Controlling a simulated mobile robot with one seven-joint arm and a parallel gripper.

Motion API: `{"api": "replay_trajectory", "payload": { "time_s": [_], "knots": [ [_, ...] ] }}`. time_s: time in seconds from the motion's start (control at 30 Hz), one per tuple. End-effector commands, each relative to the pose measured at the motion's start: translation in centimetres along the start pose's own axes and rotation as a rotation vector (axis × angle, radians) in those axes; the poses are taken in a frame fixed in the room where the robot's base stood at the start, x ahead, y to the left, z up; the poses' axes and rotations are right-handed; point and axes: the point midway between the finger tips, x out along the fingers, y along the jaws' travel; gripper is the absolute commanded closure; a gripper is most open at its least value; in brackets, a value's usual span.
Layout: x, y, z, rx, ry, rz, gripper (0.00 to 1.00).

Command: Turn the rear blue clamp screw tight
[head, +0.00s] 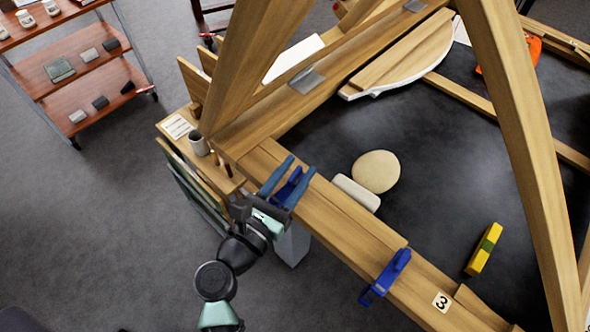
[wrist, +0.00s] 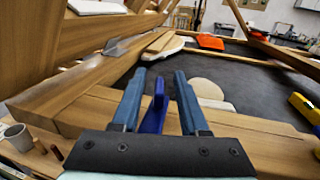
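Two blue clamps sit on the wooden beam (head: 335,215). The farther clamp (head: 288,186) is between the blue-grey fingers of my gripper (head: 301,165). In the wrist view this clamp (wrist: 155,108) stands upright between the two finger pads, nearer the left one. My gripper (wrist: 159,72) is open, with a visible gap at the right finger; I cannot tell whether the left finger touches the clamp. The clamp's screw is not clearly visible; the fingers and gripper body hide part of it. The nearer clamp (head: 386,276) is farther along the beam, apart from my gripper.
A grey cup (head: 199,143) stands on a side ledge left of my gripper. A cream disc (head: 376,171) and a pale block (head: 356,192) lie just beyond the beam. Slanted wooden posts (head: 515,130) rise over the dark surface. A yellow level-like block (head: 484,249) lies at right.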

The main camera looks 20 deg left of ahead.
Motion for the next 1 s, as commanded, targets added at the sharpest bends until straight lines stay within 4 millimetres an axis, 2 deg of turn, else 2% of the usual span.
{"api": "replay_trajectory", "payload": {
  "time_s": [0.27, 0.37, 0.73, 0.9, 1.0],
  "knots": [
    [-0.8, 0.0, -0.1, 0.001, 0.002, 0.001, 0.56],
    [-2.2, 0.0, -0.2, 0.001, 0.003, 0.001, 0.56],
    [-9.9, 0.0, -0.3, 0.002, 0.004, 0.002, 0.56],
    [-12.1, 0.0, -0.2, 0.0, 0.003, 0.001, 0.56],
    [-12.7, 0.0, -0.1, 0.0, 0.0, 0.001, 0.56]
  ]
}}
